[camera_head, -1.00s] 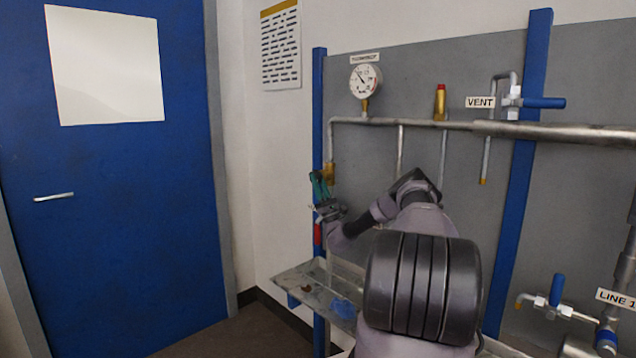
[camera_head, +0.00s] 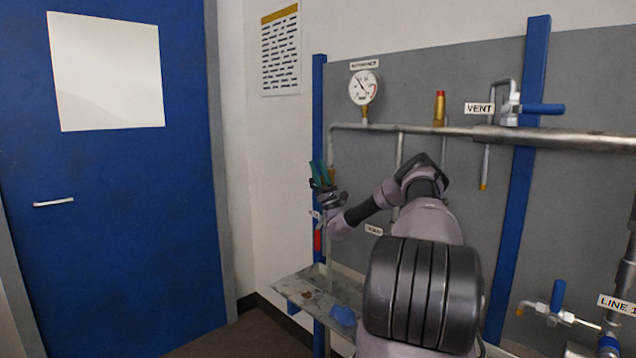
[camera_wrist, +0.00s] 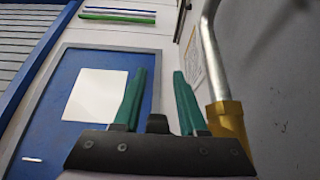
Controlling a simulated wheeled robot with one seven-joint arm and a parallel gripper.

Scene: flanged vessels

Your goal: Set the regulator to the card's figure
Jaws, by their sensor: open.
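My gripper (camera_head: 321,172), with green fingers, is open and points upward beside the left end of the pipework. In the wrist view my gripper (camera_wrist: 160,80) shows nothing between its fingers. A brass fitting (camera_wrist: 227,120) on a bent pipe stands just right of the fingers there, apart from them as far as I can tell. In the head view the brass fitting (camera_head: 331,174) is partly hidden by my gripper. I cannot tell for sure which part is the regulator. A round white gauge (camera_head: 363,87) sits above the pipe; its figures are too small to read. No card with a readable figure shows.
A red handle (camera_head: 317,240) hangs below my gripper. A metal shelf (camera_head: 300,290) holds a blue item (camera_head: 343,315). A printed sheet (camera_head: 280,52) is on the wall. The blue door (camera_head: 110,220) is shut. A VENT valve (camera_head: 540,108) is at upper right.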

